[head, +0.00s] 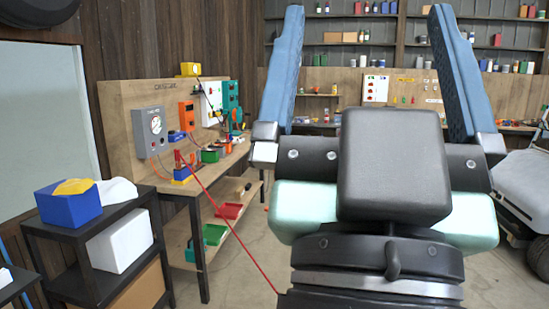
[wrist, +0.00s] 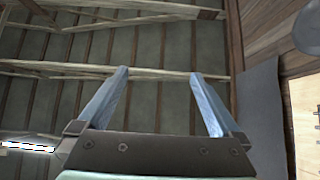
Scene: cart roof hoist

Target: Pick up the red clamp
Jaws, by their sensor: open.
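A small red item that looks like the red clamp (head: 178,157) stands at a blue block (head: 182,174) on the front end of the wooden workbench (head: 216,160), left of centre in the head view. A thin red cable (head: 226,232) runs from it down to the right, behind my arm. Its exact shape is too small to tell. My gripper (head: 367,10) is close to the camera, right of the bench, with its two blue fingers pointing up. The fingers are wide apart and empty. In the wrist view, the gripper (wrist: 159,73) faces the ceiling, and no clamp shows there.
A grey charger box (head: 152,133) with a dial is on the bench's back panel. Green bins (head: 210,155) and other small tools stand behind the clamp. A black cart (head: 90,235) with a blue bin (head: 68,205) stands at the left. Bare floor (head: 245,240) lies right of the bench.

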